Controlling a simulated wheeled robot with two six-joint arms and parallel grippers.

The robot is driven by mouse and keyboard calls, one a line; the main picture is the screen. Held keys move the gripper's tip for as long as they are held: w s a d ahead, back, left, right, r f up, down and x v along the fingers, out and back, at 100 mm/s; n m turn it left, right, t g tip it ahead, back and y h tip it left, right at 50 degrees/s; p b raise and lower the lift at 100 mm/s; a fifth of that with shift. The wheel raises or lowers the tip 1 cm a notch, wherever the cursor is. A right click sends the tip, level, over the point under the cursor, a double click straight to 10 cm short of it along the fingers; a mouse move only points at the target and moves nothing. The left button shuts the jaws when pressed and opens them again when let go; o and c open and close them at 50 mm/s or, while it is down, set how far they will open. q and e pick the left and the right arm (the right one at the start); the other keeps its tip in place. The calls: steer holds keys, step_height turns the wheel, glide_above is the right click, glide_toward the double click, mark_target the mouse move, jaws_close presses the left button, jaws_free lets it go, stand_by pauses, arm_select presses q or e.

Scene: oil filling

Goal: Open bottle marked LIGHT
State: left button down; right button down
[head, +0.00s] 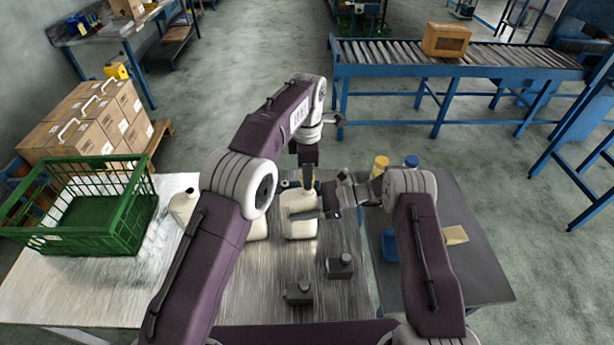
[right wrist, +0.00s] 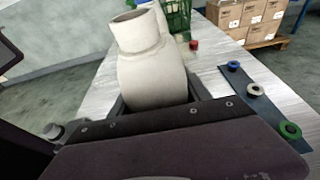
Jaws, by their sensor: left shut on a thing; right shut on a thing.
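A white bottle (head: 299,228) stands on the metal-topped table in the head view. My right gripper (head: 318,205) is shut around its body from the right. In the right wrist view the same bottle (right wrist: 155,78) is upright, and its neck shows a bare rim with no cap seen on it. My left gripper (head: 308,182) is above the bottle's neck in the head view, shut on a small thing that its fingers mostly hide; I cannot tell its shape. No LIGHT mark can be read.
Another white bottle (head: 183,206) stands beside a green crate (head: 120,240). One more (head: 258,228) is partly behind my left arm. Two dark blocks (head: 299,293) (head: 340,265) lie nearer. Yellow (head: 380,164) and blue (head: 411,162) containers stand right.

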arm_select(q)
step_height(320, 180, up, 3)
steer(key=shift+f, duration=0.15)
arm_select(e)
steer(key=shift+c, duration=2.1)
jaws_free()
arm_select(q)
steer(key=shift+f, duration=0.1)
arm_select(e)
steer(key=shift+d, duration=0.1)
arm_select(q)
step_height(320, 180, down, 3)
steer(key=b, duration=0.3)
arm_select(e)
steer(key=v, duration=1.2)
